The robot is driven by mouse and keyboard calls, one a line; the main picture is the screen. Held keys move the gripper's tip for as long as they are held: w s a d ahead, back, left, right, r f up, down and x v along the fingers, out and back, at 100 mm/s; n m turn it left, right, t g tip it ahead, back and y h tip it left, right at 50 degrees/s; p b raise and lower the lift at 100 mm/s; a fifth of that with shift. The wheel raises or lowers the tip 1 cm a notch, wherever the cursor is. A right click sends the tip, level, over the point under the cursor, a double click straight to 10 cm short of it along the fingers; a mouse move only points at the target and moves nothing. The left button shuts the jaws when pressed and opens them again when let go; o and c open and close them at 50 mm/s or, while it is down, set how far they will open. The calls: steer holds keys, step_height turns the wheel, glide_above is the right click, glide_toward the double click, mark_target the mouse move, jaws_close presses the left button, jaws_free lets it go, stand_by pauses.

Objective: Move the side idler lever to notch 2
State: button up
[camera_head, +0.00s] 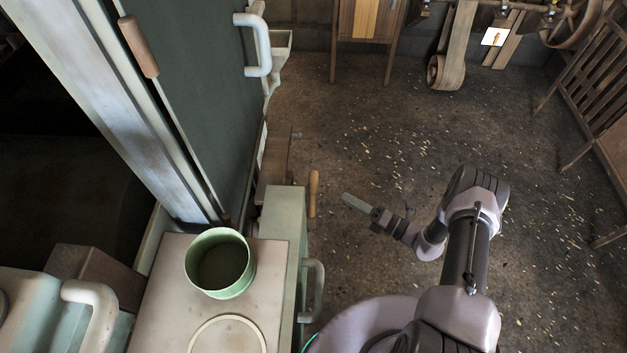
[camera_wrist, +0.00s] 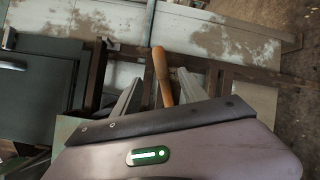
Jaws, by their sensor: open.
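A wooden-handled lever (camera_head: 313,193) stands beside the pale green housing, and I take it for the side idler lever. In the wrist view its wooden handle (camera_wrist: 162,76) shows ahead, between my finger lines. My gripper (camera_head: 346,200) is open and empty, pointing left at the lever with a visible gap in the head view. In the wrist view the two grey fingers of my gripper (camera_wrist: 158,88) are spread apart. I cannot make out any notches or which one the lever is in.
A green pot (camera_head: 220,266) stands on the pale top (camera_head: 168,312) left of the lever. A pale handle (camera_head: 313,290) sticks out below the lever. A second wooden handle (camera_head: 138,46) is on the large frame at upper left.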

mark_target(314, 181)
steer(key=b+x, duration=0.2)
steer(key=x, duration=1.2)
steer(key=shift+b, duration=0.35)
jaws_close()
steer(key=shift+s, duration=0.1)
stand_by(0.3)
